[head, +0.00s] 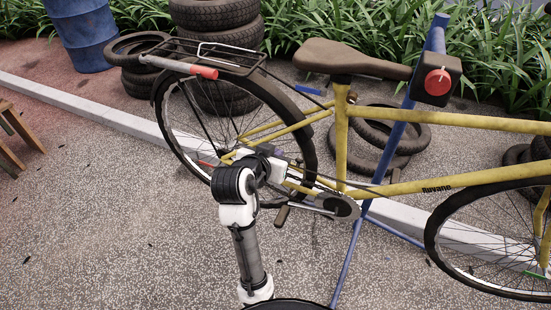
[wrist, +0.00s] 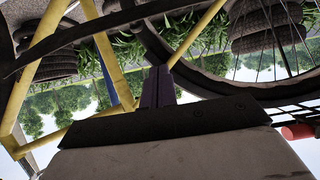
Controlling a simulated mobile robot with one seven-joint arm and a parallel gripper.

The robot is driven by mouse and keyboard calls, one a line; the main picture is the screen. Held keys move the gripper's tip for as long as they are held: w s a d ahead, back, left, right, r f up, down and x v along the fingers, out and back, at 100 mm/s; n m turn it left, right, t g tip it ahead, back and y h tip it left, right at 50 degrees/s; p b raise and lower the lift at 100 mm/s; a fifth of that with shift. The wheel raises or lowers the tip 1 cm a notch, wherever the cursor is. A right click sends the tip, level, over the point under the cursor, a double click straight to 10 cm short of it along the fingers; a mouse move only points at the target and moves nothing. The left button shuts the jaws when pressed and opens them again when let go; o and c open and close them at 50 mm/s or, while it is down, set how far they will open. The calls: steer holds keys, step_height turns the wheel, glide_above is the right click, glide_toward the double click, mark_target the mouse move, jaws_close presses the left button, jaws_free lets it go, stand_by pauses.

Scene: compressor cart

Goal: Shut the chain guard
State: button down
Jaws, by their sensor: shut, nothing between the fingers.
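The yellow bicycle (head: 343,140) hangs on a blue stand in the head view. Its crank and chainring (head: 338,206) are right of my gripper (head: 297,174), which reaches in low beside the rear wheel. A long dark strip (wrist: 62,38), possibly the chain guard, crosses the upper left of the wrist view; I cannot tell whether it is open or shut. My gripper's fingers (wrist: 158,86) are together with nothing between them, pointing toward the yellow frame tubes and rear wheel. I cannot tell whether they touch anything. My wrist hides part of the drivetrain in the head view.
The blue stand (head: 348,262) has legs below the crank. A pedal (head: 282,215) sticks out near my gripper. Tyres (head: 385,155) lie behind the bicycle.

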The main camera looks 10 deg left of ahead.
steer(key=p+x, duration=0.1)
steer(key=x, duration=0.7)
steer(key=shift+w, duration=0.35)
steer(key=shift+s+a+f+p, duration=0.1)
steer(key=shift+s+f+p, duration=0.1)
steer(key=shift+s+f, duration=0.3)
steer(key=shift+s+a+f+p, duration=0.1)
steer(key=shift+s+f+p, duration=0.1)
steer(key=shift+f, duration=0.45)
steer(key=shift+s+a+f, duration=0.15)
steer(key=shift+s+f, duration=0.3)
steer(key=shift+f+b, duration=0.2)
steer(key=shift+b, duration=0.1)
steer(key=shift+s+t+b, duration=0.2)
steer(key=shift+t+b, duration=0.1)
steer(key=shift+b, duration=0.4)
